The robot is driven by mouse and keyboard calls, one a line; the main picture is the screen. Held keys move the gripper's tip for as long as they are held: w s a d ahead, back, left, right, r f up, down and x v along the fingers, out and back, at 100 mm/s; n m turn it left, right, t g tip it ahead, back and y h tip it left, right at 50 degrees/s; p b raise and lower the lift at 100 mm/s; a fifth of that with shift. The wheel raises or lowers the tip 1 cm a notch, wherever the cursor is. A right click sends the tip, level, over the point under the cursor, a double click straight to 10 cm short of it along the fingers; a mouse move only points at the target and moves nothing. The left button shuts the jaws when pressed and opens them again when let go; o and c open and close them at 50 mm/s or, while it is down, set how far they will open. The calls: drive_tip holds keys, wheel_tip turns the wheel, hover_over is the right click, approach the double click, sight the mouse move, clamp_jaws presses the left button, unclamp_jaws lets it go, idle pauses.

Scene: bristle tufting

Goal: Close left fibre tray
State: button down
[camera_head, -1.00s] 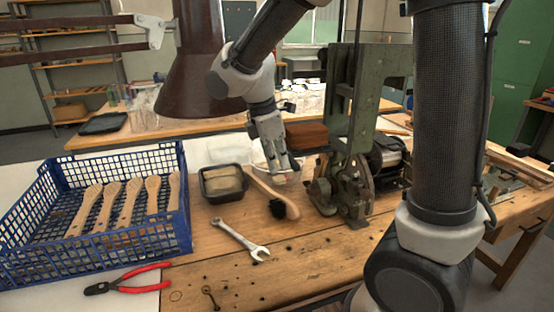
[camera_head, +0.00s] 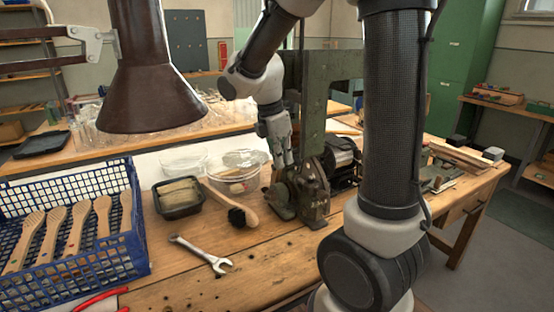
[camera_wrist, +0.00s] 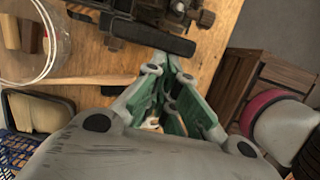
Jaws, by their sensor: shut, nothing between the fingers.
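A small black tray (camera_head: 179,208) with a tan, fibre-like block in it sits open on the bench, left of the wooden brush. It also shows in the wrist view (camera_wrist: 52,97) at the left edge. I cannot tell for sure that this is the left fibre tray. My gripper (camera_head: 286,161) is shut and empty, pointing down beside the green tufting machine (camera_head: 312,120), to the right of the tray and apart from it. In the wrist view my gripper (camera_wrist: 167,72) shows its green fingers near the dark machine base; its contact with the machine is unclear.
A round clear container (camera_head: 240,163) with light blocks stands behind the brush (camera_head: 222,196). A wrench (camera_head: 200,253) lies in front. A blue crate (camera_head: 125,258) of brush handles is at left. Red-handled pliers (camera_head: 95,300) lie near the front. A brown lamp shade (camera_head: 150,90) hangs above.

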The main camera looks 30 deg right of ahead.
drive_tip(key=shift+d+r, duration=0.1)
drive_tip(key=shift+d, duration=0.05)
drive_tip(key=v, duration=1)
drive_tip(key=s+d+m+t+y, duration=0.1)
drive_tip(key=s+m+t, duration=0.1)
drive_tip(key=s+m, duration=0.7)
drive_tip(key=s+d+f+m+t+y, duration=0.1)
drive_tip(key=s+d+m+t, duration=0.1)
drive_tip(key=s+m, duration=0.7)
drive_tip(key=shift+s+f+y, duration=0.15)
drive_tip(key=shift+f+y, duration=0.15)
drive_tip(key=shift+y, duration=0.1)
